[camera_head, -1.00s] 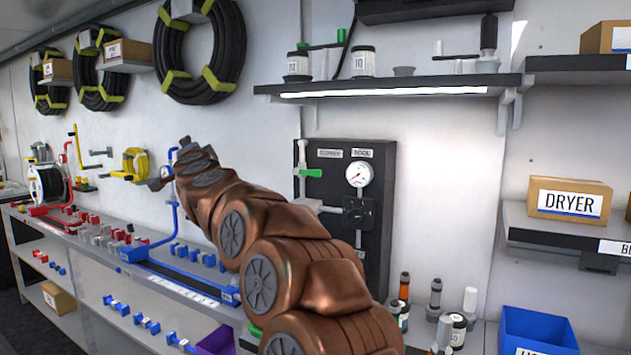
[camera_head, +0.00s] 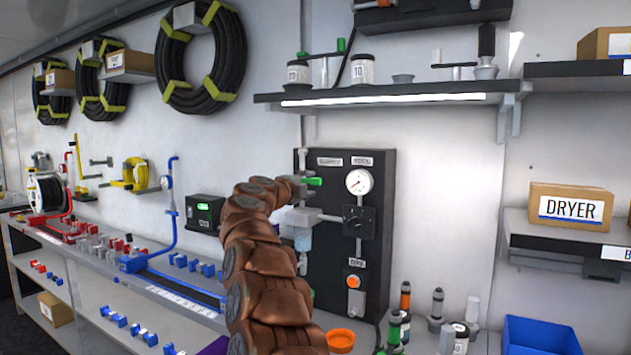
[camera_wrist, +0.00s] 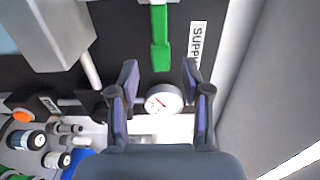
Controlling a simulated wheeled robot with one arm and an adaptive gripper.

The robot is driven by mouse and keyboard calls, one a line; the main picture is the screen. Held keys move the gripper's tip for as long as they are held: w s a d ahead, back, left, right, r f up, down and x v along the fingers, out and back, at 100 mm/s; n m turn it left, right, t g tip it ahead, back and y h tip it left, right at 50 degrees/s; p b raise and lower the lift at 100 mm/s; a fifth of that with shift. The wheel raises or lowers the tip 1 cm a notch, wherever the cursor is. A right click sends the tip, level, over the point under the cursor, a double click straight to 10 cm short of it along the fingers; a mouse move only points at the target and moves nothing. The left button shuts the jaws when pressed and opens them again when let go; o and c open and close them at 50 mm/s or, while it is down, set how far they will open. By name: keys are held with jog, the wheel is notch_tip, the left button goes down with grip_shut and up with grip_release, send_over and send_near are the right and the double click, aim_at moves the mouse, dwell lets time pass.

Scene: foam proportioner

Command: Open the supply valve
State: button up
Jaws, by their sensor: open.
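The supply valve's green lever (camera_head: 313,181) sticks out at the upper left of the black panel (camera_head: 376,250). In the wrist view the green lever (camera_wrist: 160,45) hangs down from the top edge, beside a white label whose visible letters read "SUPP". My gripper (camera_wrist: 160,70) is open. The lever's free end lies about midway between the two fingertips, with a visible gap on each side. In the head view my arm reaches the lever from the left, and its end hides part of the valve; the fingers are hard to make out there.
A round gauge (camera_head: 358,182) and a black block with a small knob sit right of the lever. A clear bowl (camera_head: 303,239) hangs below it. A shelf (camera_head: 390,97) with jars juts out above. Bottles and a blue bin (camera_head: 540,337) stand lower right.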

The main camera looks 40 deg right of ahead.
aim_at(314, 182)
jog(key=p+x, duration=0.1)
jog(key=x, duration=0.2)
jog(key=shift+d+r, duration=0.15)
jog(key=shift+r, duration=0.05)
jog(key=shift+p+x, duration=0.6)
jog(key=shift+x, duration=0.15)
jog(key=shift+f, duration=0.15)
jog(key=shift+c, duration=0.3)
grip_shut()
